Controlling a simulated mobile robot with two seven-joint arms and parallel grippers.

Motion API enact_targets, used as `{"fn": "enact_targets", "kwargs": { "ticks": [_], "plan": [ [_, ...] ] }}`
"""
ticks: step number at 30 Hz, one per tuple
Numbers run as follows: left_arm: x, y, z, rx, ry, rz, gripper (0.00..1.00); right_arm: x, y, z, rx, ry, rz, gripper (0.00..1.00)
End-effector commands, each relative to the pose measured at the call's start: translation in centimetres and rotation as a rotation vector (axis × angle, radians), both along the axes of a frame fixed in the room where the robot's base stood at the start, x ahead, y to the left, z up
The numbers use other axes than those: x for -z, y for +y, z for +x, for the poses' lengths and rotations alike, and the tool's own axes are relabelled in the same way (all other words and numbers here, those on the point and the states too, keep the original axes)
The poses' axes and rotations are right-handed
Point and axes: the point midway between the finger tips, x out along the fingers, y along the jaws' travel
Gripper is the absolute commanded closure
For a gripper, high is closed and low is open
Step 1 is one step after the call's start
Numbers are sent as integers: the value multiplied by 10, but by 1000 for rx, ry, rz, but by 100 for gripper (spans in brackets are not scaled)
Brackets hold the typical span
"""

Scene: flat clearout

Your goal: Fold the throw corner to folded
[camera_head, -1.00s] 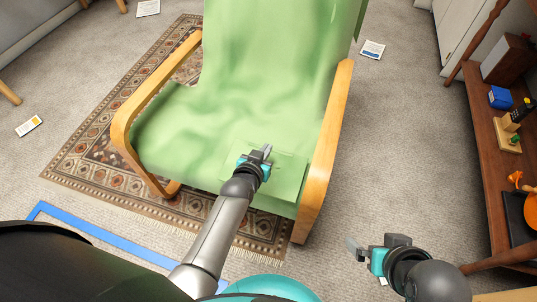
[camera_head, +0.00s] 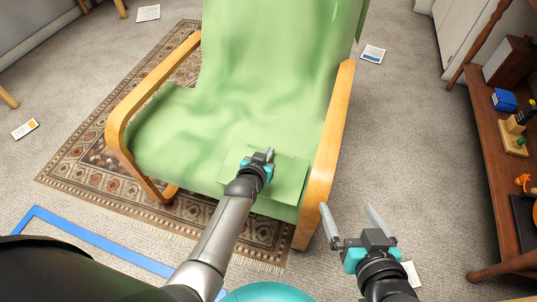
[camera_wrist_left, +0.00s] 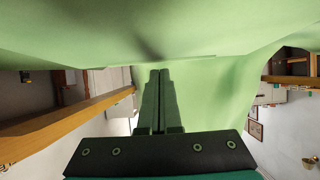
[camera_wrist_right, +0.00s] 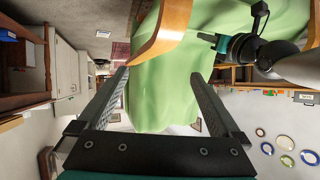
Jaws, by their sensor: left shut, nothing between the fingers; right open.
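The green throw (camera_head: 215,130) covers the seat and back of a wooden armchair. A flat, squarish green panel of it lies on the front right of the seat (camera_head: 290,178), around my left gripper. My left gripper (camera_head: 269,153) is shut and empty at that panel, and in the left wrist view its closed fingers (camera_wrist_left: 160,78) are close to the green cloth. Whether they touch it I cannot tell. My right gripper (camera_head: 348,212) is open and empty, right of the chair's front. In the right wrist view the throw (camera_wrist_right: 165,85) shows beyond its spread fingers (camera_wrist_right: 157,82).
The chair's right wooden armrest (camera_head: 335,125) stands between my two grippers. A patterned rug (camera_head: 85,165) lies under the chair. A wooden shelf (camera_head: 490,160) with small items stands at the right. Blue tape (camera_head: 95,238) marks the floor at front left. Carpet right of the chair is mostly clear.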

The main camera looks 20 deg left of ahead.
Motion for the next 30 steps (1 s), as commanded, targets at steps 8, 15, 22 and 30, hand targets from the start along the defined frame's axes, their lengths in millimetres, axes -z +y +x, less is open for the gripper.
{"fn": "enact_targets", "kwargs": {
  "ticks": [8, 15, 22, 30],
  "plan": [
    [6, 0, 2, 0, -1, -1, 100, -3, 8, 1, -5, -72, 42, 0],
    [6, 0, 2, 0, -1, 0, 100, -4, 9, 1, -5, -81, 48, 0],
    [6, 0, 2, 0, 0, 0, 100, -4, 9, 1, -5, -76, 45, 0],
    [8, 0, -7, 0, 26, 1, 100, -1, -4, 0, 4, 33, -19, 0]
  ]
}}
